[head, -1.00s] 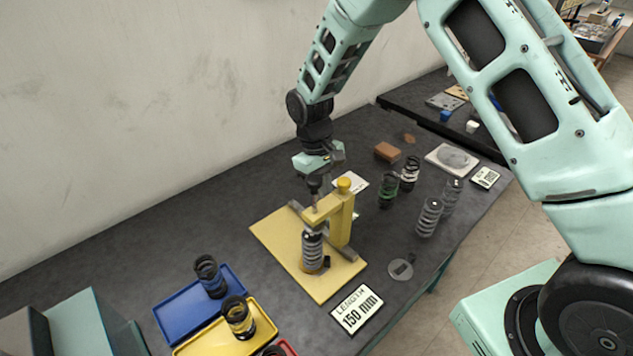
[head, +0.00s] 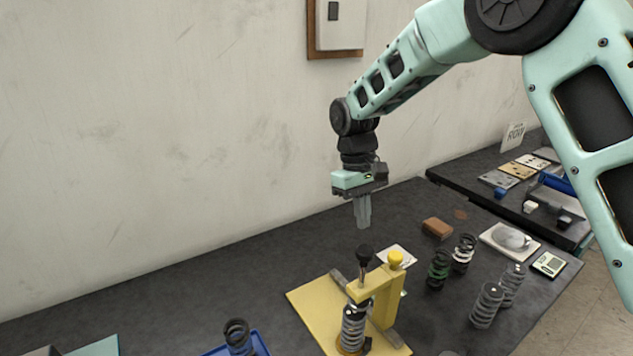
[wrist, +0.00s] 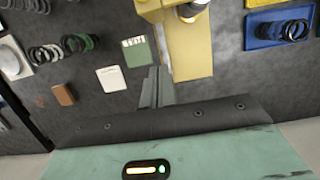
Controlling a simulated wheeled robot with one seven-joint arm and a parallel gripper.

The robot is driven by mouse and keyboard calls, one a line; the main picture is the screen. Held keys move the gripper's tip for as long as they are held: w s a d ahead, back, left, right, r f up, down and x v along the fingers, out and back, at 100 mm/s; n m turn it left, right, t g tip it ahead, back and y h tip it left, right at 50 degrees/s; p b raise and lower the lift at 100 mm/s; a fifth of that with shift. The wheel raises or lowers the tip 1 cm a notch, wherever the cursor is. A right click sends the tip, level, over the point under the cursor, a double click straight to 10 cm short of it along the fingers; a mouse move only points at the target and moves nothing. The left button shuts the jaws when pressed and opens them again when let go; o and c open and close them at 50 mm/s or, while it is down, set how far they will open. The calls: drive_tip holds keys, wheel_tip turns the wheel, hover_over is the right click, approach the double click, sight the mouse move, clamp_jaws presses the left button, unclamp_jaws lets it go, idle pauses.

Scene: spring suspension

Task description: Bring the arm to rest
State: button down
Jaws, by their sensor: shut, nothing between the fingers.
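My gripper (head: 363,212) hangs in the air above the dark bench, its fingers together and empty, pointing down. It is above and behind the yellow press fixture (head: 388,300), apart from it. In the wrist view the shut fingers (wrist: 155,85) show over the bench, beside the yellow fixture (wrist: 190,50). A grey spring (head: 353,325) stands upright in the fixture under a black-knobbed plunger (head: 365,255). My arm reaches in from the upper right in the head view.
Several springs, such as a green one (head: 438,270) and a grey one (head: 487,305), stand right of the fixture. A brown block (head: 437,228) and a scale (head: 510,239) lie farther back. A blue tray (head: 258,345) with a dark spring is at the front. A wall rises behind the bench.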

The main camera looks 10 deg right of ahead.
drive_tip(key=s+d+r+m+t+y, duration=0.1)
drive_tip(key=s+d+m+t, duration=0.15)
drive_tip(key=s+d, duration=0.5)
drive_tip(key=s+d+r+m+t, duration=0.1)
drive_tip(key=s+d+m+t, duration=0.3)
drive_tip(key=s, duration=0.6)
drive_tip(key=s+a+f+n+g+b, duration=0.1)
drive_tip(key=s+a+n+g+b, duration=0.2)
drive_tip(key=s+a+n, duration=0.7)
drive_tip(key=s+a+g, duration=0.1)
drive_tip(key=s+a, duration=0.3)
drive_tip(key=a, duration=0.3)
drive_tip(key=shift+f+y+b, duration=0.2)
drive_tip(key=shift+y+b, duration=0.1)
drive_tip(key=shift+b, duration=0.1)
drive_tip(key=shift+w, duration=0.1)
